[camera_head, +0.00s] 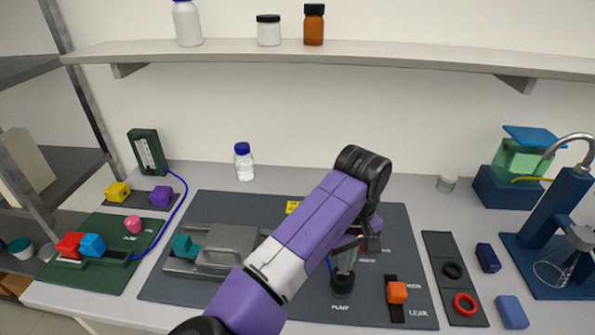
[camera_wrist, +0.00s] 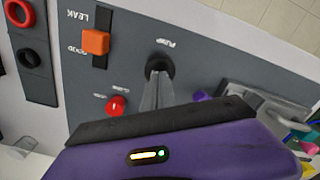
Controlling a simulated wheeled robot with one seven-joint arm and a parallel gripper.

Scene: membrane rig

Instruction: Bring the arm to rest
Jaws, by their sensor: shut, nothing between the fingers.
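My purple and white arm (camera_head: 315,215) reaches over the dark rig board, bent at a black joint. My gripper (camera_head: 344,266) points down at the black round part marked PUMP (camera_head: 342,285). In the wrist view my gripper (camera_wrist: 158,78) has its grey fingers together and empty, with their tips at or just over the black pump part (camera_wrist: 160,64). I cannot tell whether they touch it. The arm hides part of the board's middle.
An orange block (camera_head: 397,292) sits in a slot beside LEAK. A red knob (camera_wrist: 116,105) is near the gripper. A grey clamp-like fixture (camera_head: 225,245) with a teal block stands left. A strip with red ring (camera_head: 465,304) and blue stand (camera_head: 552,235) are right. A shelf (camera_head: 400,56) runs above.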

